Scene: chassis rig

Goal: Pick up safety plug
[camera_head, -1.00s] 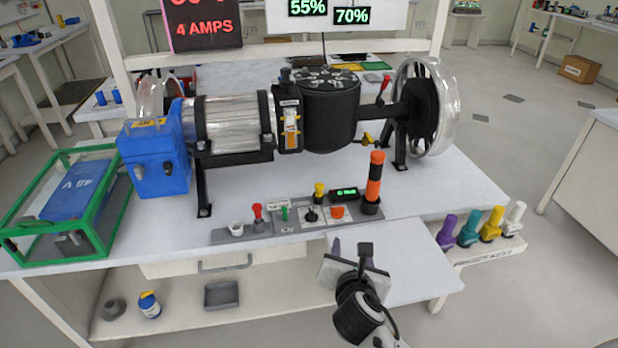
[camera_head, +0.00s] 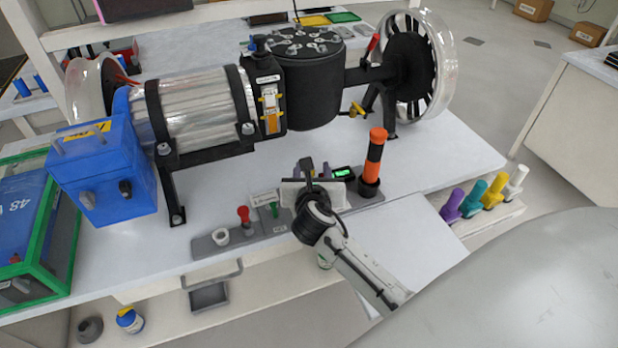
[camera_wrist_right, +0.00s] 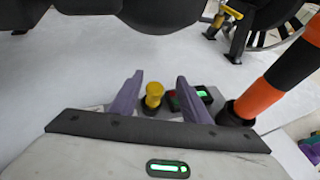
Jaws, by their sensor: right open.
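No readable label tells me which part is the safety plug. In the right wrist view a yellow knob-shaped plug (camera_wrist_right: 154,95) stands on a dark base, between and beyond the purple fingertips of my right gripper (camera_wrist_right: 158,80). The gripper is open, with nothing held. In the head view my right gripper (camera_head: 311,172) is over the grey control strip, and its body hides the yellow plug. A tall orange-and-black cylinder (camera_head: 374,160) stands upright in a dark socket just right of the gripper; it also shows in the wrist view (camera_wrist_right: 282,77). My left gripper is out of view.
A red knob (camera_head: 243,214) and a white cup (camera_head: 221,237) sit on the strip's left end. The motor rig (camera_head: 200,105) stands behind. A green-lit display (camera_head: 343,174) is close to the gripper. Bare tabletop lies behind the strip.

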